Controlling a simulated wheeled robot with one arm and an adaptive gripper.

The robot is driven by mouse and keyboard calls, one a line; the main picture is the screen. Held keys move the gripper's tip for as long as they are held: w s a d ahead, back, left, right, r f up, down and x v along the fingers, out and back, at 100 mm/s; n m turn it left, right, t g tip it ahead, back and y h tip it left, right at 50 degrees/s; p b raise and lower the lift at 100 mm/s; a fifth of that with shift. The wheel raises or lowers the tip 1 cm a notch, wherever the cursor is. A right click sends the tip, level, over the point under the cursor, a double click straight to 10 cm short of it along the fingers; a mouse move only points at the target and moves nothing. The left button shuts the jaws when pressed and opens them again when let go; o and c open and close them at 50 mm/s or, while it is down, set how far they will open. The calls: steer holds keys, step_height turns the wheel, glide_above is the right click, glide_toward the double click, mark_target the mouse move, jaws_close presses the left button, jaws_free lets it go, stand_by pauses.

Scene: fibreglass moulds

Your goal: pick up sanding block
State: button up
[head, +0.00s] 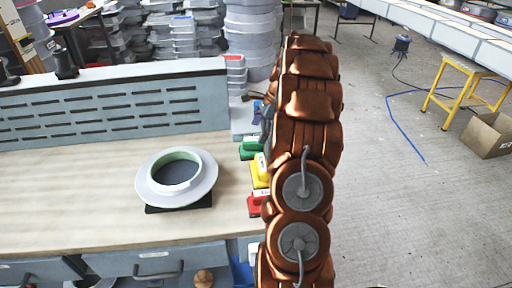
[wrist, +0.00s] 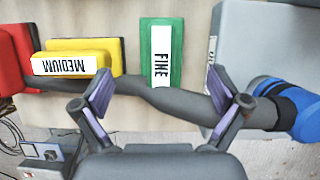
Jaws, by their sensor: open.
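Three sanding blocks show in the wrist view. A green block labelled FINE (wrist: 148,35) stands between my fingertips as seen from the wrist. A yellow block labelled MEDIUM (wrist: 90,48) is to its left, and a red block (wrist: 12,50) is at the left edge, partly cut off. My gripper (wrist: 160,82) is open and empty, its two fingers spread below the green block in the picture. In the head view the green block (head: 250,150), yellow block (head: 259,180) and red block (head: 254,208) are partly hidden by my arm, which also hides my gripper.
A dark hose (wrist: 180,100) with a blue end (wrist: 297,108) crosses the wrist view by the fingers. A grey box (wrist: 270,40) stands right of the green block. On the workbench (head: 60,190) sits a round white mould (head: 160,195). Open floor lies right.

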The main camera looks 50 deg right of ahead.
mark_target(253, 147)
steer(key=shift+d+f+m, duration=0.3)
steer(key=shift+d+f, duration=0.05)
steer(key=shift+d, duration=0.35)
steer(key=shift+s+a+p+x, duration=0.15)
steer(key=shift+p+x, duration=0.7)
steer(key=shift+x, duration=0.8)
steer(key=shift+s+a+p+x, duration=0.15)
steer(key=shift+p+x, duration=0.65)
steer(key=shift+x, duration=0.9)
steer(key=shift+w+f, duration=0.15)
steer(key=shift+f, duration=0.25)
steer(key=shift+c, duration=0.4)
steer(key=c, duration=1.3)
steer(key=shift+r, duration=0.15)
step_height(253, 147, up, 10)
steer(key=b, duration=0.3)
